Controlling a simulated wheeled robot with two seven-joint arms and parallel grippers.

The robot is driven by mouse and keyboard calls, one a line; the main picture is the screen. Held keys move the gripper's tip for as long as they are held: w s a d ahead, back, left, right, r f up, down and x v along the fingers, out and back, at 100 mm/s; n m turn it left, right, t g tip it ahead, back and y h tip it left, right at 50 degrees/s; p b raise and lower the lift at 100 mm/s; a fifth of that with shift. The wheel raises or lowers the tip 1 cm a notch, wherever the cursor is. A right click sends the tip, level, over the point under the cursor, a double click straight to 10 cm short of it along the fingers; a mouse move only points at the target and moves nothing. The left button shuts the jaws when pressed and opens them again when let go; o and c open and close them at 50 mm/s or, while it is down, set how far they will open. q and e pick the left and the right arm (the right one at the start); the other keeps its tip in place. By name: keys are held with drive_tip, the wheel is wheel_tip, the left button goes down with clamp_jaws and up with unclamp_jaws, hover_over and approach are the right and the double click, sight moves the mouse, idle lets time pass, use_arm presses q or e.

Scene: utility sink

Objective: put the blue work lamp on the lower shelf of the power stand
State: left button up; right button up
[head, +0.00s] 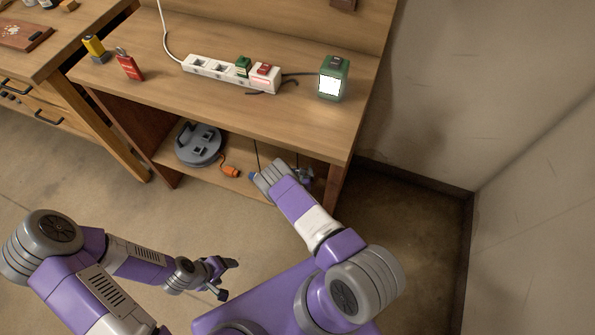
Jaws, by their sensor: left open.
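My left gripper (226,277) is open and empty above the floor, in front of the power stand and apart from it. My right arm reaches to the front of the lower shelf (222,184). The right gripper (306,175) is small and mostly hidden beyond its wrist, in the shadow under the top, so its jaws are unclear. A small blue piece (253,176) shows just left of that wrist; I cannot tell whether it is part of the blue work lamp. No whole blue lamp is visible. A lit green lamp (333,78) stands on the top of the power stand (190,100).
A grey round reel (199,145) and an orange connector (231,171) lie on the lower shelf. A white power strip (215,70), a red tag-like item (129,64) and a yellow item (96,47) are on top. A wall (500,90) bounds the right.

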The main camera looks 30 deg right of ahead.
drive_tip(key=shift+s+a+r, duration=0.1)
drive_tip(key=shift+s+r, duration=0.05)
drive_tip(key=shift+r, duration=0.1)
drive_tip(key=p+v, duration=0.5)
drive_tip(key=v, duration=0.6)
drive_tip(key=shift+s+a, duration=0.2)
drive_tip(key=shift+s, duration=0.1)
drive_tip(key=shift+r, duration=0.1)
